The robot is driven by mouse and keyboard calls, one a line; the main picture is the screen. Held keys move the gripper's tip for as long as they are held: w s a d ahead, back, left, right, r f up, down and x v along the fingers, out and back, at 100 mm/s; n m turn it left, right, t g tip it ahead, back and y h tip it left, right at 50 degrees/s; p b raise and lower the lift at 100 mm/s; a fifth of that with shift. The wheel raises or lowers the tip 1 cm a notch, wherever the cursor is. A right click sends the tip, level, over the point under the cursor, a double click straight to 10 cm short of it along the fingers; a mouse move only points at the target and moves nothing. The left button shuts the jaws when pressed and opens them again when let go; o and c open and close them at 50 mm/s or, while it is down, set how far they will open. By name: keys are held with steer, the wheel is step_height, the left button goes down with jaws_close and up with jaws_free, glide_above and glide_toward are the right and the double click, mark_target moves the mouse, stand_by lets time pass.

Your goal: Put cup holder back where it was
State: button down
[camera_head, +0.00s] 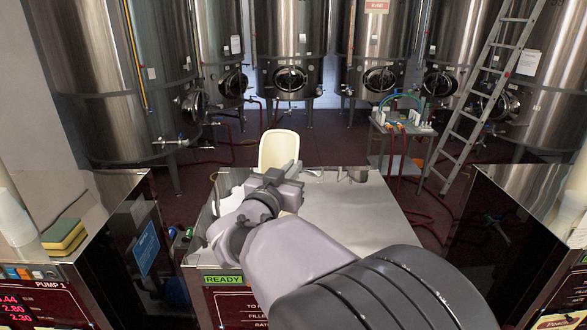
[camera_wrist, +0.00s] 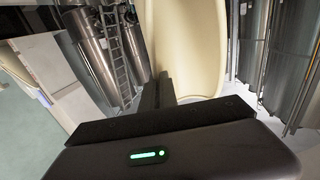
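The cup holder is a cream, rounded, open shell (camera_head: 278,150). It stands upright beyond my gripper (camera_head: 285,180) in the head view, over the far edge of the middle steel counter. In the wrist view, the cup holder (camera_wrist: 190,40) is large and close. The dark fingers of my gripper (camera_wrist: 160,88) are close together at its lower edge and appear shut on it. My wrist hides its lower part in the head view, and the exact contact is partly hidden.
The middle pump's steel top (camera_head: 350,215) is mostly clear, with a READY display (camera_head: 223,280) in front. A yellow-green sponge (camera_head: 63,235) and white cups (camera_head: 12,218) stand on the left pump. Steel tanks (camera_head: 290,60), a small cart (camera_head: 400,125) and a ladder (camera_head: 480,90) are behind.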

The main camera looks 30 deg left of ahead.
steer(key=shift+f, duration=0.1)
steer(key=c, duration=2)
jaws_free()
steer(key=shift+f, duration=0.1)
steer(key=o, duration=0.4)
steer(key=shift+c, duration=0.2)
